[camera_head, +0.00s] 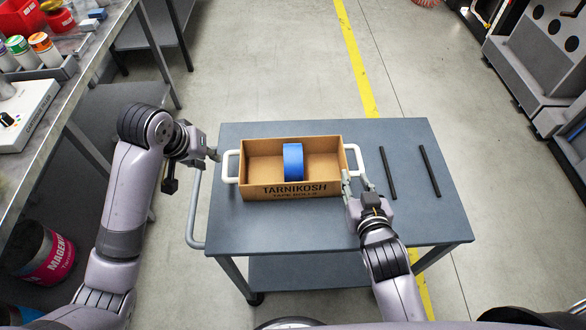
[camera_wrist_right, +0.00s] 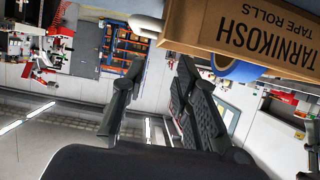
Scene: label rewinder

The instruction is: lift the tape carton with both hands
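The tape carton (camera_head: 291,190) is a brown open box marked TARNIKOSH TAPE ROLLS, resting on a grey cart. A blue tape roll (camera_head: 293,161) stands inside it. A white handle sticks out at its left end (camera_head: 230,166) and another at its right end (camera_head: 356,158). My left gripper (camera_head: 213,155) is just left of the left handle; its finger opening is too small to make out. My right gripper (camera_head: 357,182) is just in front of the right handle. In the right wrist view its fingers (camera_wrist_right: 158,95) are apart and empty, with the white handle (camera_wrist_right: 146,25) beyond the tips.
The grey cart top (camera_head: 420,215) has free room in front of the carton. Two dark bars (camera_head: 388,172) (camera_head: 430,171) lie on its right side. A workbench (camera_head: 85,70) with bottles and a white box stands at left. A machine (camera_head: 540,70) stands at far right.

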